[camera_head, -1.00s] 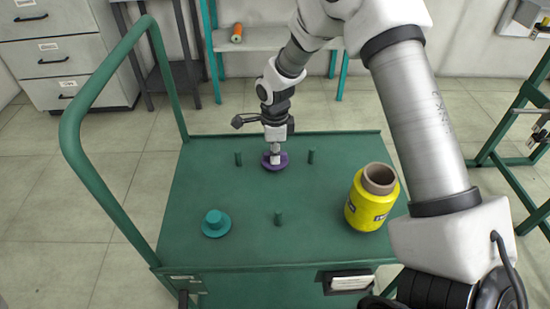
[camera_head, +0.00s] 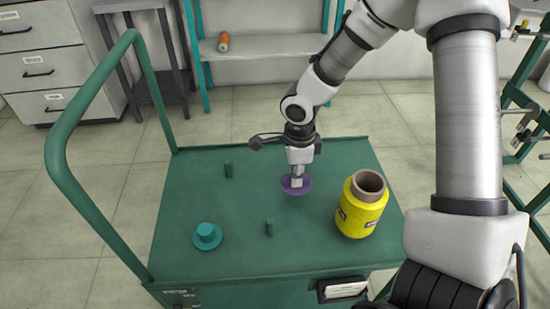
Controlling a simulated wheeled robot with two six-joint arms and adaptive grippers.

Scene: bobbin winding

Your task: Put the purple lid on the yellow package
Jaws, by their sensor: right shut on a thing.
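The purple lid (camera_head: 304,187) is a small round disc at my right gripper (camera_head: 296,179), near the back middle of the green cart top. My right gripper points down and is shut on the lid. Whether the lid touches the cart top or is a little above it, I cannot tell. The yellow package (camera_head: 361,213) is a yellow spool-like cylinder with a brown open core at its top. It stands upright on the cart top, to the right of and nearer than the lid. My left gripper is not in view.
A teal lid (camera_head: 207,236) with a knob lies at the cart's left. A green handle rail (camera_head: 100,85) rises at the left. An orange spool (camera_head: 224,41) is on a shelf behind.

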